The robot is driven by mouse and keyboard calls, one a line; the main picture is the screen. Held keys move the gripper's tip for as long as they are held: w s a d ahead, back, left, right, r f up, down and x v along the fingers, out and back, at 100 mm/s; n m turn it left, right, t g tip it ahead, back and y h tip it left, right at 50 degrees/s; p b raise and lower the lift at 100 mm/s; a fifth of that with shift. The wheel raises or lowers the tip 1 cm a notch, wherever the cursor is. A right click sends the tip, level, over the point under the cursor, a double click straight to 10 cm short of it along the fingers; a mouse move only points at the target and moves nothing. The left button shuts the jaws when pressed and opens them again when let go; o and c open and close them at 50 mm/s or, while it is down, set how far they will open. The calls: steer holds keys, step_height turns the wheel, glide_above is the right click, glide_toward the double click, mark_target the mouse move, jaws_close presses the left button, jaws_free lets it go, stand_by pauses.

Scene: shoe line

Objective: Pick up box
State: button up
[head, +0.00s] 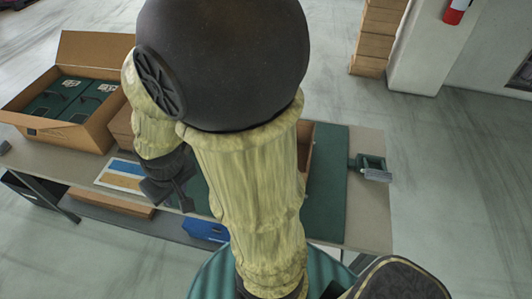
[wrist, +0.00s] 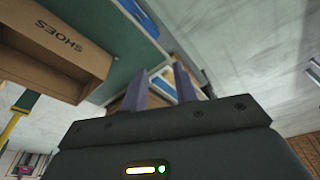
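A brown cardboard box marked "SHOES" (wrist: 62,45) is at the upper left of the wrist view, on a green mat (wrist: 125,60). In the head view, my arm hides most of a brown box on the green mat (head: 334,190); only its right edge (head: 307,150) shows. A larger open carton (head: 85,135) with green shoe boxes (head: 75,98) in it stands on the table's left end. My gripper (wrist: 161,75) has its two fingers apart, with nothing held between them. It is beside the "SHOES" box, not touching it in the wrist view.
The grey table (head: 370,215) has a green clamp-like device (head: 371,167) at its right edge. A blue-and-white sheet (head: 122,177) lies near the front left. A blue box (head: 205,230) is below the tabletop. Stacked cartons (head: 374,40) stand on the floor behind, by a white pillar.

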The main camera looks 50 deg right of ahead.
steer(key=d+f+n+p, duration=0.1)
steer(key=d+f+n, duration=0.1)
steer(key=d, duration=1.3)
steer(key=s+d+f+n+g+p, duration=0.1)
steer(key=d+n, duration=0.2)
steer(key=d, duration=1.2)
steer(key=shift+s+f+y+p, duration=0.2)
steer(key=shift+f+y+p, duration=0.1)
steer(key=shift+f+p, duration=0.05)
steer(key=f, duration=0.4)
steer(key=f+b, duration=0.1)
steer(key=f, duration=0.3)
steer(key=w+f, duration=0.1)
steer(key=f, duration=0.3)
steer(key=shift+w+a, duration=0.1)
steer(key=shift+a, duration=0.25)
steer(key=shift+f, duration=0.1)
steer(key=shift+w+f+b, duration=0.1)
steer(key=shift+f+b, duration=0.1)
steer(key=shift+b, duration=0.1)
step_height(320, 180, down, 5)
steer(key=shift+r, duration=0.15)
